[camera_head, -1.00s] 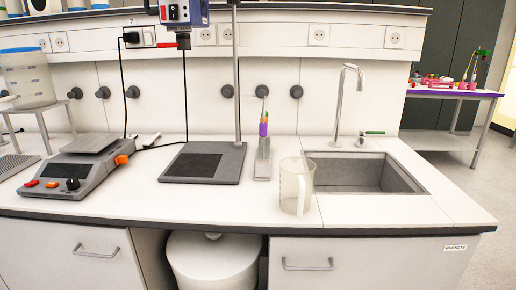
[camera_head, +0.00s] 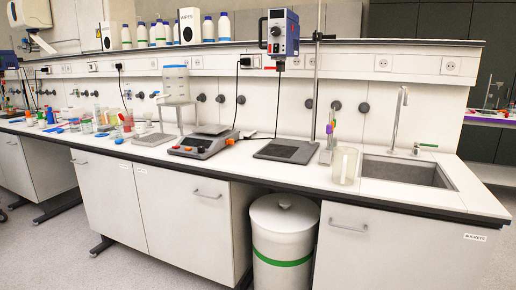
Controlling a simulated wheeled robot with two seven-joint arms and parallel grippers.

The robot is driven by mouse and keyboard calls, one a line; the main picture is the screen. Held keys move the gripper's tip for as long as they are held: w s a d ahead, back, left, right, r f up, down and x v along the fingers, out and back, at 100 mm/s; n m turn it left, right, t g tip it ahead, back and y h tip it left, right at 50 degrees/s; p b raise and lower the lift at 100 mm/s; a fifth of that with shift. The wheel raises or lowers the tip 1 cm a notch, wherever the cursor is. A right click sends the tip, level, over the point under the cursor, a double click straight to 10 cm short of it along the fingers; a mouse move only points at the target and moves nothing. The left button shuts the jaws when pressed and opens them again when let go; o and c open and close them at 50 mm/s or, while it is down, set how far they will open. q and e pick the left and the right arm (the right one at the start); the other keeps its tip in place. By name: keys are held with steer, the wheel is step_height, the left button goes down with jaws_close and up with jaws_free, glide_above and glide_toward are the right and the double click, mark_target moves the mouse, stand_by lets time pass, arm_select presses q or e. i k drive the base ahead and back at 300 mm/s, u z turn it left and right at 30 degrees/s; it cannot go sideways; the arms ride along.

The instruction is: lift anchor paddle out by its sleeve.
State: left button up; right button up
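A small upright rack (camera_head: 326,155) stands on the bench, left of a clear jug. Thin shafts with coloured sleeves (camera_head: 330,131), purple and green among them, stand up out of it. Which of them is the anchor paddle I cannot tell; the lower ends are hidden or too small to make out. A blue and white overhead stirrer (camera_head: 283,32) hangs on a metal stand rod (camera_head: 316,75) above a dark base plate (camera_head: 286,151). Neither of my grippers is in view.
The jug (camera_head: 345,166) stands between the rack and the sink (camera_head: 408,171) with its tall tap (camera_head: 399,115). A grey balance (camera_head: 203,144) is left of the stand. Crowded glassware fills the bench's far left. A white bin (camera_head: 282,235) stands below. Floor in front is clear.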

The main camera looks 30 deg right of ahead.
mark_target(329, 127)
steer(key=u, duration=0.45)
steer(key=i, duration=1.25)
steer(key=z, duration=0.55)
steer(key=i, duration=1.2)
steer(key=z, duration=1.65)
steer(key=i, duration=0.4)
steer(key=z, duration=0.3)
